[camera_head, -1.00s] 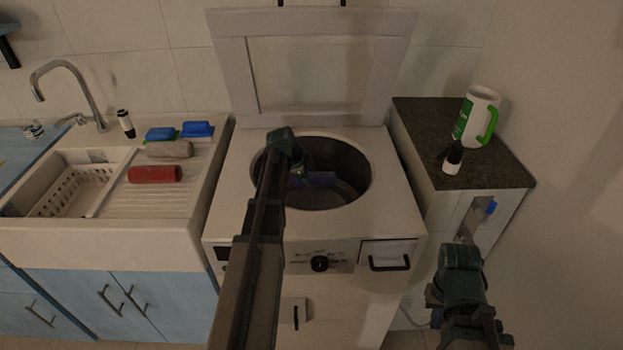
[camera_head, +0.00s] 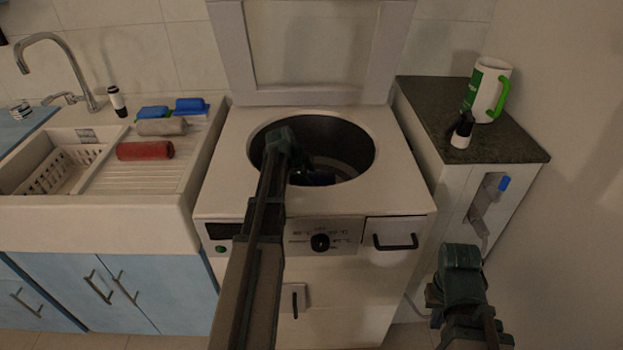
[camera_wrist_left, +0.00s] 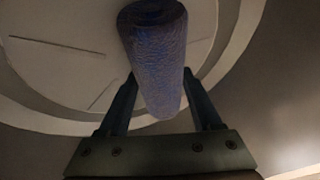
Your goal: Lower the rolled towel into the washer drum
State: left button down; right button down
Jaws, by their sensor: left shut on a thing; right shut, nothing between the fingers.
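The rolled towel (camera_wrist_left: 155,60) is blue and sits between the two fingers of my left gripper (camera_wrist_left: 160,95), which is shut on it. In the head view the towel (camera_head: 318,178) shows only as a dark blue bit inside the washer drum (camera_head: 345,150), partly hidden by my arm. My left gripper (camera_head: 300,170) reaches through the round top opening of the washer (camera_head: 230,185). The pale drum floor fills much of the left wrist view behind the towel. My right gripper (camera_head: 460,270) is at the lower right, apart from everything; its fingertips are hard to see.
The washer lid (camera_head: 235,50) stands raised behind the opening. A red roll (camera_head: 145,150), a grey roll (camera_head: 162,127) and blue items lie on the sink drainboard at left. A white and green mug (camera_head: 487,90) and a small bottle (camera_head: 462,130) stand on the dark-topped cabinet at right.

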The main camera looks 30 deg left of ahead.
pick_arm(q)
grip_release()
jog(key=p+v, duration=1.2)
jog(key=v, duration=0.2)
jog(key=shift+w, duration=0.1)
dwell(0.5)
